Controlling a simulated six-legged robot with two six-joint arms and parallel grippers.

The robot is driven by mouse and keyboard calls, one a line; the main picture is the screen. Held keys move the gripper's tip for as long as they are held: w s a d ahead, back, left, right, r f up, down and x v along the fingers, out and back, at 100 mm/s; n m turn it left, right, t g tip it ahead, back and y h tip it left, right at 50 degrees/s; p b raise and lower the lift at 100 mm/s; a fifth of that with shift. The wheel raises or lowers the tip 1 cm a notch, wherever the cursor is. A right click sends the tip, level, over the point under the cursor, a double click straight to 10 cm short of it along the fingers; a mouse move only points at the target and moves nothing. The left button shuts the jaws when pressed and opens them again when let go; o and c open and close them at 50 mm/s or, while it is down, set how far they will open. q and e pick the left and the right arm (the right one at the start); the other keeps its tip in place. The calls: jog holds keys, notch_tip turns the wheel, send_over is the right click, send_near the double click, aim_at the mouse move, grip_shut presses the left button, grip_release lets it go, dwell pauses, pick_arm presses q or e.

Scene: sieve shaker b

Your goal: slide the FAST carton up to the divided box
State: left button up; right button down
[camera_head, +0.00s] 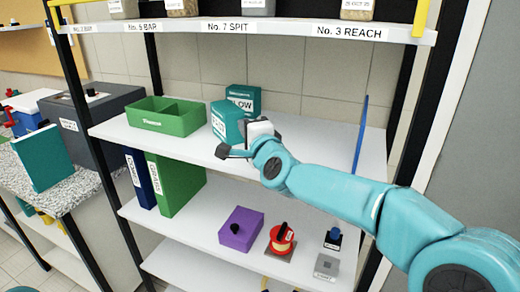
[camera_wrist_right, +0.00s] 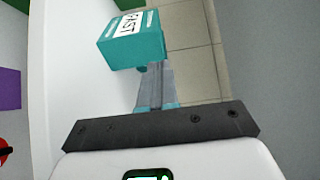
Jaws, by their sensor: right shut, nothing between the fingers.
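The FAST carton (camera_head: 226,122) is a teal box with a white label, upright on the upper white shelf. It also shows at the top of the right wrist view (camera_wrist_right: 132,40). The green divided box (camera_head: 165,124), open on top with two compartments, stands just left of it; a narrow gap seems to separate them. My right gripper (camera_head: 243,134) is at the carton's right side. In the wrist view its fingers (camera_wrist_right: 155,72) are shut and empty, with the tips at the carton's lower edge; whether they touch is unclear. My left gripper is not in view.
A similar teal SLOW carton (camera_head: 243,98) stands behind the FAST carton. A blue upright panel (camera_head: 361,135) is at the shelf's right. The shelf below holds binders (camera_head: 172,183), a purple box (camera_head: 240,229) and a red item (camera_head: 282,238). A labelled shelf (camera_head: 270,33) runs overhead.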

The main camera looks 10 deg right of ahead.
jog(key=s+d+b, duration=0.1)
jog(key=s, duration=0.6)
jog(key=shift+b, duration=0.4)
jog(key=c, duration=1.8)
grip_release()
